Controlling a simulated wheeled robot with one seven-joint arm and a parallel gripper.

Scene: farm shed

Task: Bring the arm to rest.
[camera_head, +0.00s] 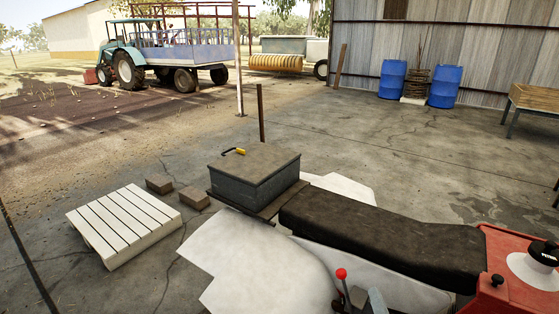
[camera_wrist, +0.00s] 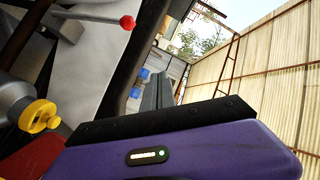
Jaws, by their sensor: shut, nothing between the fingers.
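My gripper (camera_wrist: 159,92) shows in the wrist view as grey fingers standing up beyond a black strip and a purple housing. The fingers are together, with nothing between them. It is apart from the lever with the red knob (camera_wrist: 127,21), which is at upper left in that view. My gripper cannot be made out in the head view.
In the head view, the red-knobbed lever (camera_head: 341,274) rises beside a long black seat (camera_head: 385,234). A grey box (camera_head: 255,178) carries a yellow-handled tool (camera_head: 236,151). A white slatted pallet (camera_head: 122,223) lies left. A yellow cap (camera_wrist: 38,117) is near in the wrist view. Concrete floor beyond is open.

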